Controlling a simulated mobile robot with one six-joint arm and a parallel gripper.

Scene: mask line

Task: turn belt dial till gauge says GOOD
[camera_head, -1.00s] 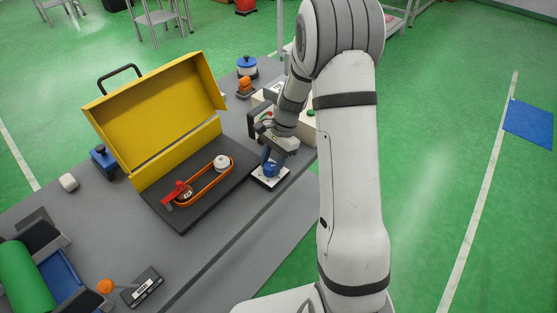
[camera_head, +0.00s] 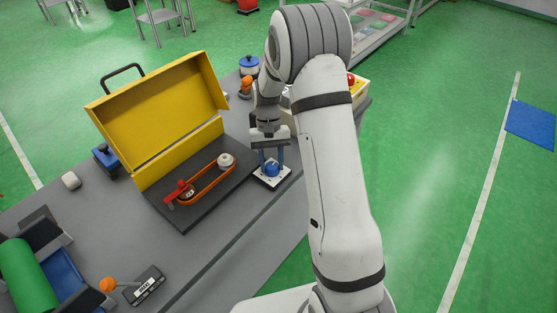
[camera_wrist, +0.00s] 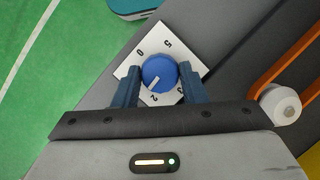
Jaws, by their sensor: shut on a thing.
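The blue belt dial (camera_head: 272,168) sits on a white numbered plate (camera_head: 262,181) on the bench, right of the belt unit. In the wrist view the dial (camera_wrist: 160,73) shows a light pointer line toward the lower left, near the 2 on the plate (camera_wrist: 128,68). My gripper (camera_head: 270,165) reaches down over it with its blue fingers on both sides, shut on the dial. An orange belt (camera_head: 205,180) runs round a white pulley (camera_head: 226,160), with a red gauge part (camera_head: 180,190) at its other end. No GOOD reading is legible.
A yellow open lid (camera_head: 160,100) stands behind the belt's dark board (camera_head: 185,222).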

